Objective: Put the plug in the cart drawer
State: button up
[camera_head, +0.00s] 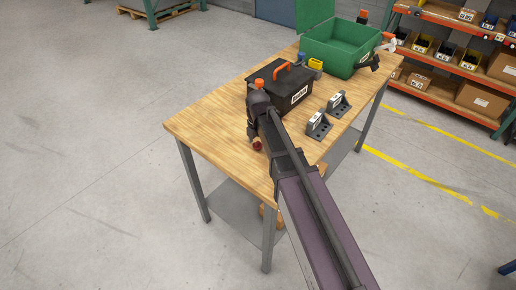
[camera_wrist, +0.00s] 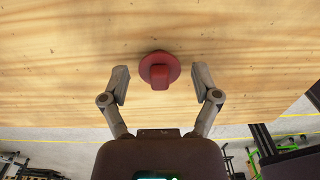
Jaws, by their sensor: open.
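A red plug (camera_wrist: 159,70) with a round flange and a raised stub stands on the wooden tabletop in the wrist view. My gripper (camera_wrist: 163,82) is open, with one finger to the left of the plug and one to the right. Clear gaps show on both sides, and neither finger touches it. In the head view my arm reaches over the near part of the workbench, and a small red-brown end, seemingly the plug (camera_head: 257,145), shows beside my wrist. My fingers are mostly hidden there. No cart drawer can be made out in either view.
On the workbench (camera_head: 205,128) stand a black toolbox (camera_head: 291,92) with an orange handle, two dark brackets (camera_head: 318,125), and an open green box (camera_head: 343,52). Shelves with bins (camera_head: 450,55) stand at the right. The bench's left end and the floor (camera_head: 80,150) beyond are clear.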

aim_at(258, 143)
dwell(0.5)
jog(key=c, duration=0.7)
jog(key=shift+r, duration=0.1)
notch_tip(258, 143, up, 3)
jog(key=p, duration=0.3)
jog(key=shift+r, duration=0.15)
jog(key=shift+s+r+p, duration=0.15)
jog(key=shift+r+p, duration=0.15)
jog(key=shift+p, duration=0.25)
jog(key=s+d, duration=0.1)
jog(key=s, duration=0.4)
jog(key=s+d, duration=0.2)
jog(key=s, duration=0.3)
jog(key=s+d+r+p, duration=0.1)
jog(key=s, duration=0.4)
jog(key=shift+d, duration=0.25)
